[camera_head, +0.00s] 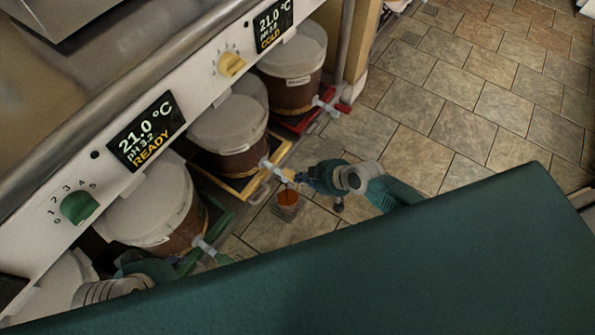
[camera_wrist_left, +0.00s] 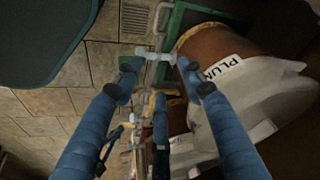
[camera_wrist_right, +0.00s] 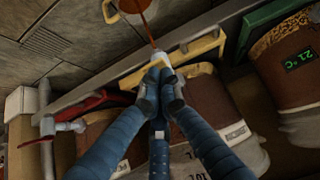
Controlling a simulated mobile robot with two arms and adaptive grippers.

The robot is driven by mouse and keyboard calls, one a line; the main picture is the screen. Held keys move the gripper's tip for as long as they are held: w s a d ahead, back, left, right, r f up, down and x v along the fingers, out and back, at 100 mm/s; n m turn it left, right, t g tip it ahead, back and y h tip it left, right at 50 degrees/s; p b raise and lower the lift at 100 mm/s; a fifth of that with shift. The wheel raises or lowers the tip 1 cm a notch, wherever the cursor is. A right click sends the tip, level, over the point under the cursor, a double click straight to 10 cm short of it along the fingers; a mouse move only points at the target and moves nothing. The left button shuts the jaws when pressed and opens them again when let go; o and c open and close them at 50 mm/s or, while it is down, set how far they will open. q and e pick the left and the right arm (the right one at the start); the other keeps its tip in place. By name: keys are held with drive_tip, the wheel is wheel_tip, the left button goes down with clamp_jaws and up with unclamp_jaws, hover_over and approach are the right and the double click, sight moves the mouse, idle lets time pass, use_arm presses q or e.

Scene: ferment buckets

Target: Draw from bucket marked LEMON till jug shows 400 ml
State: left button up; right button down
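A small jug (camera_head: 288,197) with orange-red liquid stands on the floor below the tap (camera_head: 275,170) of the middle bucket (camera_head: 228,125). It is cut off at the top of the right wrist view (camera_wrist_right: 138,5), where a thin stream runs between tap and jug. Its marks are unreadable. My right gripper (camera_wrist_right: 162,78) has its fingers together at the yellow tap handle (camera_wrist_right: 165,62). That bucket's label (camera_wrist_right: 235,135) is too small to read. My left gripper (camera_wrist_left: 162,82) is open near the tap (camera_wrist_left: 155,56) of a bucket labelled PLUM (camera_wrist_left: 225,68). I see no readable LEMON label.
Buckets stand in a row under a counter. A red-framed bucket (camera_head: 292,75) is at the far end; a green-framed one (camera_head: 150,205) is nearer. Displays (camera_head: 146,130) and knobs (camera_head: 80,207) line the counter front. Tiled floor (camera_head: 450,100) is clear to the right.

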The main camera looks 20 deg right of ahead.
use_arm(q)
drive_tip(key=shift+s, duration=0.1)
idle(0.8)
drive_tip(key=shift+r+p, duration=0.75)
drive_tip(key=shift+p, duration=0.05)
use_arm(e)
drive_tip(key=shift+r, duration=0.8)
use_arm(q)
drive_tip(key=shift+r, duration=0.1)
use_arm(e)
drive_tip(key=shift+r, duration=0.1)
use_arm(q)
drive_tip(key=s+f+p, duration=0.2)
drive_tip(key=f+p, duration=0.1)
drive_tip(key=f, duration=0.8)
drive_tip(key=s+f+g+p, duration=0.1)
drive_tip(key=f+p, duration=0.3)
drive_tip(key=f, duration=0.7)
drive_tip(key=shift+s+d+f+g, duration=0.25)
drive_tip(key=shift+s+f+g, duration=0.05)
drive_tip(key=shift+s, duration=0.15)
use_arm(e)
drive_tip(key=w+a+r+v, duration=0.1)
drive_tip(key=r+v, duration=0.1)
drive_tip(key=v, duration=1)
drive_tip(key=shift+w+a+r, duration=0.15)
drive_tip(key=shift+w+r, duration=0.05)
drive_tip(key=shift+w, duration=0.1)
